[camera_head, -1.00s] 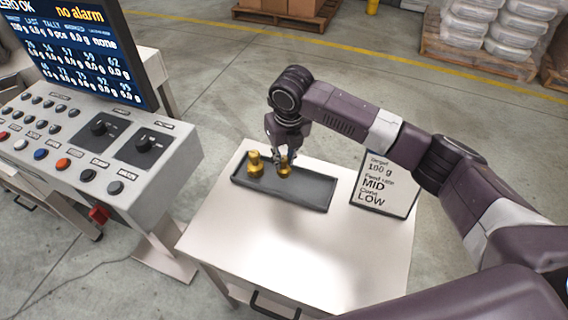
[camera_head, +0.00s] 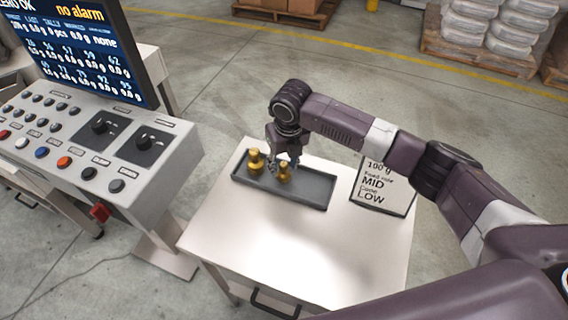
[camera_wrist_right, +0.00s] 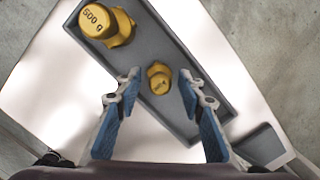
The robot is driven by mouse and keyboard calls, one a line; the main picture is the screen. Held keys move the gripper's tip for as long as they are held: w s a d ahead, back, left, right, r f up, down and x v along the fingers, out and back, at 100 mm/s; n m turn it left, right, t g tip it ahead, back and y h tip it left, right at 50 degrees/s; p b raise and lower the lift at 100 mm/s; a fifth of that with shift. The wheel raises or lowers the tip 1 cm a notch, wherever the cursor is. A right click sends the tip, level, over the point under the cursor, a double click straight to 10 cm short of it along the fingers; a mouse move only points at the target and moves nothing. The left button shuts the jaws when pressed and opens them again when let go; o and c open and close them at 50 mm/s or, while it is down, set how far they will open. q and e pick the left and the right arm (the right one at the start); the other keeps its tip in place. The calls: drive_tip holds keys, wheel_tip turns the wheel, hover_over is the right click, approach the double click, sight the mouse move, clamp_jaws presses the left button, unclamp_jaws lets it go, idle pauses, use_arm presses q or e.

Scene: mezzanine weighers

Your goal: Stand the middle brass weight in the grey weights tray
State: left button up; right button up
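The middle brass weight (camera_head: 285,174) stands in the grey weights tray (camera_head: 316,192), right of a larger brass weight (camera_head: 254,164). In the right wrist view the middle weight (camera_wrist_right: 159,77) appears upright on the tray floor (camera_wrist_right: 190,108), and the larger one (camera_wrist_right: 100,24) is marked 500 g. My right gripper (camera_head: 284,162) is over the middle weight. In the wrist view its fingers (camera_wrist_right: 159,80) are spread, one on each side of the weight with a gap to both. My left gripper is not in view.
The tray lies on a pale table (camera_head: 290,245) with clear room in front. A sign (camera_head: 383,187) reading 100 g, MID, LOW stands to its right. A control console (camera_head: 90,150) with a screen (camera_head: 75,45) is at left. Loaded pallets (camera_head: 480,60) are at the back.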

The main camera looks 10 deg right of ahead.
wheel_tip(320, 180, up, 12)
drive_tip(key=s+b, duration=0.1)
drive_tip(key=b, duration=0.1)
drive_tip(key=shift+s+d, duration=0.15)
drive_tip(key=shift+s, duration=0.2)
